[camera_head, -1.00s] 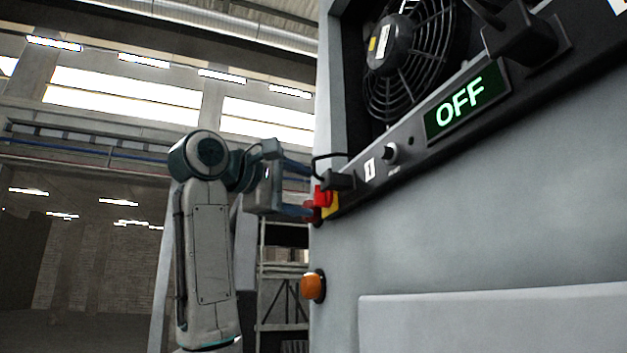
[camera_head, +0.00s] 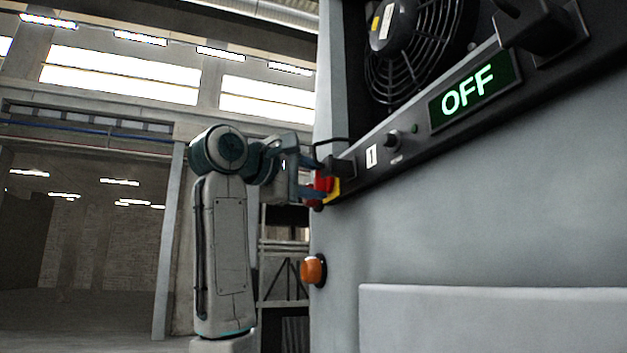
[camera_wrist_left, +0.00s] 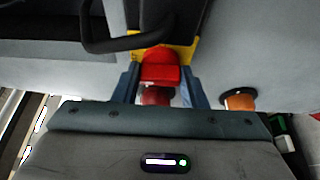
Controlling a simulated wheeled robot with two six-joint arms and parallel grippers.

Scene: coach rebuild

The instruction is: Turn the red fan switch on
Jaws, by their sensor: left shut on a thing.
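The red fan switch (camera_head: 322,184) sits on a yellow plate (camera_head: 334,188) at the left end of the dark panel on the grey cabinet. My left gripper (camera_head: 312,180) reaches it from the left. In the left wrist view the red switch (camera_wrist_left: 160,68) lies between the two blue fingers of my left gripper (camera_wrist_left: 160,88), which is shut on it. The fan (camera_head: 415,45) is behind its guard above the panel. The display (camera_head: 474,91) reads OFF in light letters. My right gripper is not in view.
An orange round lamp (camera_head: 313,269) sticks out of the cabinet below the switch. A knob (camera_head: 394,138) and a white label (camera_head: 371,156) are on the panel. A rack (camera_head: 284,245) stands behind.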

